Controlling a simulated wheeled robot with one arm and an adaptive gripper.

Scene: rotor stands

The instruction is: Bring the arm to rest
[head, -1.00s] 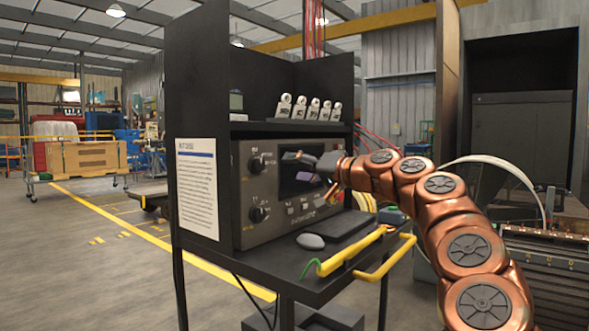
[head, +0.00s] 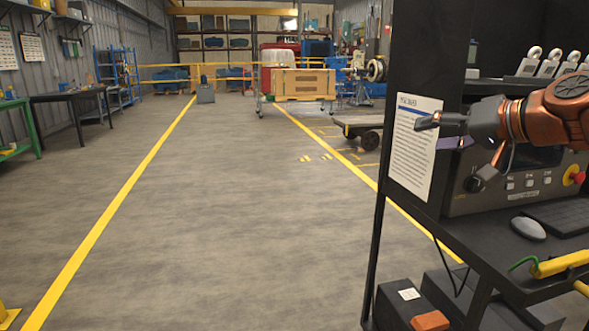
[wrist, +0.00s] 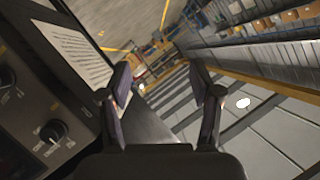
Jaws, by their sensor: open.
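My gripper (head: 447,132) is at the end of my copper-coloured arm (head: 563,108), at the right of the head view. It points left and overlaps the printed sheet on the cabinet's side. In the wrist view the two dark fingers of my gripper (wrist: 164,88) stand wide apart with nothing between them. The arm is raised and stretched across the front of the dark cabinet (head: 410,52). Most of the arm is outside the head view.
The control panel (head: 533,187) has knobs; one knob (wrist: 54,130) is left of the fingers in the wrist view. A mouse (head: 528,229), keyboard (head: 562,214) and yellow handle (head: 560,264) are on the desk. Open floor (head: 240,210) lies left, with a wooden crate (head: 304,84) beyond.

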